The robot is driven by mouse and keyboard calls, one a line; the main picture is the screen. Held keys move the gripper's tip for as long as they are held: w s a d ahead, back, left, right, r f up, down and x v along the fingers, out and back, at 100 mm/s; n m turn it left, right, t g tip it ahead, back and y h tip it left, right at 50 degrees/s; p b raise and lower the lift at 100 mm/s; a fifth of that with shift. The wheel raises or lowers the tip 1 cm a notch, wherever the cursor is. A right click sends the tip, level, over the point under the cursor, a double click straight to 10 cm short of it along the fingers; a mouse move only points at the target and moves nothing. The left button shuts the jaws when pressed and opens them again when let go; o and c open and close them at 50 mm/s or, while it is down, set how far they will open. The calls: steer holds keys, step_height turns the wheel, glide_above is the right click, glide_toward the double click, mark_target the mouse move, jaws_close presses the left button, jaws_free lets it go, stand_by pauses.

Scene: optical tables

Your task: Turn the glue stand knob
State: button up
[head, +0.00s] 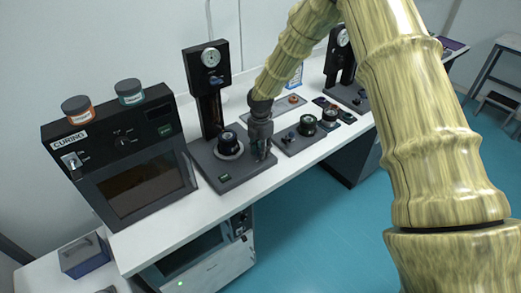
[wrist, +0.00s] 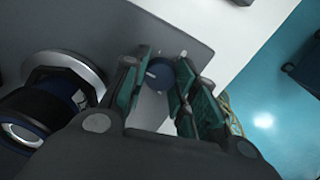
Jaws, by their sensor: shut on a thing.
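The glue stand is a tall black post with a round white dial (head: 211,57) on a dark grey base plate (head: 229,182). A dark cylinder in a pale ring (head: 229,145) sits on the plate. My gripper (head: 262,158) points down over the plate's right side. In the wrist view, the small round dark blue knob (wrist: 160,72) lies between the green-padded fingers of my gripper (wrist: 160,84), which is shut on it. The knob is hidden behind the gripper in the head view.
The dark cylinder (wrist: 32,125) stands close to the left of the fingers in the wrist view. The curing oven (head: 140,178) with two jars on top stands left of the stand. Another dark plate (head: 298,140) with knobs lies to the right. The white table's front edge (head: 262,178) is near.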

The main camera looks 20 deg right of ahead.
steer(key=m+b, duration=0.1)
steer(key=m, duration=0.4)
steer(key=shift+m, duration=0.3)
steer(key=m+b, duration=0.1)
steer(key=m, duration=1)
steer(key=shift+m+b, duration=0.35)
steer(key=shift+m, duration=0.05)
steer(key=m, duration=0.6)
steer(key=shift+c, duration=0.2)
steer(key=o, duration=1.1)
steer(key=shift+c, duration=0.2)
